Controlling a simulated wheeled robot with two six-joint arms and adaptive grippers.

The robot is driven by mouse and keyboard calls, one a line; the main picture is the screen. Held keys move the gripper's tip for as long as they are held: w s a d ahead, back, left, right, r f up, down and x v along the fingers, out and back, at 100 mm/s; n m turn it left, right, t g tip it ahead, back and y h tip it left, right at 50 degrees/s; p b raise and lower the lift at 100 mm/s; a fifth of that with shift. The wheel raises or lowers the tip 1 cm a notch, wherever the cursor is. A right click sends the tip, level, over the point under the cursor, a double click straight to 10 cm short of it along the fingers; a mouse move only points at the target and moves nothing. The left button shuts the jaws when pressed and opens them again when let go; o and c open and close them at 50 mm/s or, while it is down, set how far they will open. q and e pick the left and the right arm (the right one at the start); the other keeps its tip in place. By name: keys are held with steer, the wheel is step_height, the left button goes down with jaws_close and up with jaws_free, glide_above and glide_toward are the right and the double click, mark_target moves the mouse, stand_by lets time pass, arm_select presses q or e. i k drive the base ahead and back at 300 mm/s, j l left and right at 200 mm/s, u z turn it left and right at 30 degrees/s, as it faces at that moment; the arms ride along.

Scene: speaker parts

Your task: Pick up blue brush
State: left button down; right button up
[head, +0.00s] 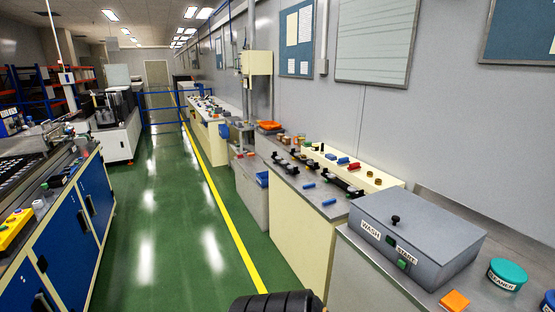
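Small blue items lie on the grey-topped bench along the right wall. One blue piece (308,185) lies near the bench's front edge, and another blue piece (329,201) lies closer to me. They are too small to tell whether either is the blue brush. Neither of my grippers shows in the head view. A dark ribbed part at the bottom middle seems to be mine.
A grey box (418,232) marked WASH and START stands on the near right bench. A teal round container (507,273) and an orange block (454,300) are beside it. Blue cabinets (72,225) line the left. The green floor (175,235) between is clear.

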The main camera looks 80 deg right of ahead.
mark_target(342, 161)
steer(key=z, duration=3.5)
steer(key=i+j+z, duration=0.2)
steer(key=z, duration=0.25)
steer(key=i+j+z, duration=0.15)
steer(key=j+z, duration=0.3)
steer(key=i+j+z, duration=0.15)
steer(key=z, duration=0.3)
steer(key=i+j+z, duration=0.3)
steer(key=j, duration=1.7)
steer(key=k+j+z, duration=0.25)
steer(key=j, duration=1.7)
steer(key=i+j, duration=0.05)
steer(key=i, duration=0.05)
